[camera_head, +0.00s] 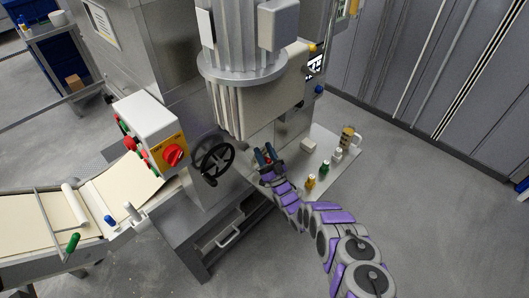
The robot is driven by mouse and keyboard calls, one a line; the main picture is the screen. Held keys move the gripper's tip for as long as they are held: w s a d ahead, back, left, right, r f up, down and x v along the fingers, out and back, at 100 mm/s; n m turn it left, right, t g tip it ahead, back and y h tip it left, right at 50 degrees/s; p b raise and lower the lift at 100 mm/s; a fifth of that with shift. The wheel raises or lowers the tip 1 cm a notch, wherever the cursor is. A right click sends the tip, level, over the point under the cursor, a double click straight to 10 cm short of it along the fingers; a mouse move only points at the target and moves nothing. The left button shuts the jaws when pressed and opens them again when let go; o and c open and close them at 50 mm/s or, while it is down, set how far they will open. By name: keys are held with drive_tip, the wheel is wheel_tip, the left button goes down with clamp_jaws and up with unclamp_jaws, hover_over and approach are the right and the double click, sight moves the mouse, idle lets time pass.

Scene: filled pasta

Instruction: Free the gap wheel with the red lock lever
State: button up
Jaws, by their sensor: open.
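A black handwheel (214,160), which looks like the gap wheel, is on the grey machine left of my gripper. My gripper (264,155) is open, to the right of the wheel and apart from it, in front of the machine. I cannot pick out the red lock lever with certainty. A small reddish patch shows by my gripper, too small to identify. My purple and grey arm reaches in from the lower right and covers part of the machine's front.
A control box with a red rotary knob (173,155) on a yellow plate stands left of the wheel. A shelf (335,162) with small bottles (310,182) and a jug (348,136) is right of my gripper. A conveyor (40,223) lies at left. The floor at lower right is clear.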

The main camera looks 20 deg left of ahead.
drive_tip(key=shift+a, duration=0.1)
drive_tip(key=shift+s+f, duration=0.15)
drive_tip(key=shift+f, duration=0.1)
drive_tip(key=b+v, duration=0.1)
drive_tip(key=v, duration=0.6)
drive_tip(key=shift+d, duration=0.3)
drive_tip(key=shift+a, duration=0.2)
drive_tip(key=shift+d, duration=0.1)
